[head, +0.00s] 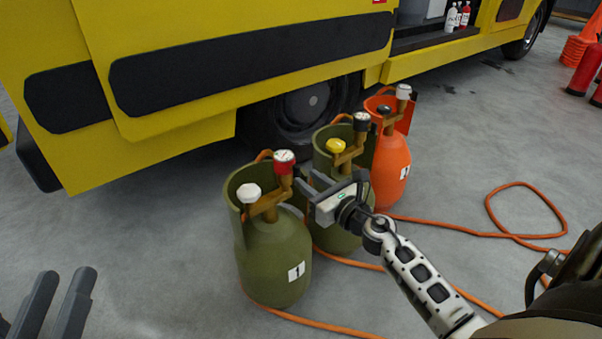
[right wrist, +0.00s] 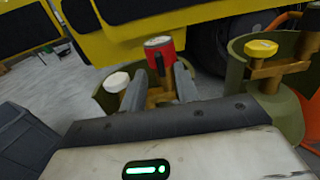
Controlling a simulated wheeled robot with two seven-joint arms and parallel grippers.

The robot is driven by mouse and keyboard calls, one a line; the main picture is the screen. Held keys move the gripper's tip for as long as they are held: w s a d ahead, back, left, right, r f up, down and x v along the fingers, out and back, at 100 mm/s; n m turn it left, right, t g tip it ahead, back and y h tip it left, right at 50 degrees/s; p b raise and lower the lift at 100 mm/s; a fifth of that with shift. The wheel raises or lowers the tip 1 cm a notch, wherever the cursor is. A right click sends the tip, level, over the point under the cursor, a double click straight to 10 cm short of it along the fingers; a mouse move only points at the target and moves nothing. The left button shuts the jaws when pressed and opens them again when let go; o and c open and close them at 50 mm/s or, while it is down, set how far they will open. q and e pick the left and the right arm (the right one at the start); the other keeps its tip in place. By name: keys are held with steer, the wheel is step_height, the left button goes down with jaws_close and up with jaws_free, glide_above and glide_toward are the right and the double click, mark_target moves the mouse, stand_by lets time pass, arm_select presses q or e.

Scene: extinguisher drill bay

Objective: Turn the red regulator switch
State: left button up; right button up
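The red regulator switch (head: 283,168) has a white gauge-like top and sits on the brass fitting of the front green cylinder (head: 273,255), labelled 1. It also shows in the right wrist view (right wrist: 160,48), ahead of my fingers. A white valve knob (head: 249,193) is on the same fitting's left side. My right gripper (head: 305,179) is open and empty, just right of the red switch and pointing at it. In the right wrist view the switch lies between and beyond the fingertips; contact cannot be told. My left gripper (head: 56,285) is open and empty at lower left, far from the cylinders.
A second green cylinder (head: 338,225) with a yellow knob (head: 335,146) and an orange cylinder (head: 390,172) stand close behind my right gripper. An orange hose (head: 470,231) lies on the floor. A yellow truck (head: 170,45) stands behind. Floor at left is clear.

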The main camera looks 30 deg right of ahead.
mark_target(299, 173)
steer(key=shift+w+a, duration=0.15)
steer(key=shift+w, duration=1.75)
jaws_close()
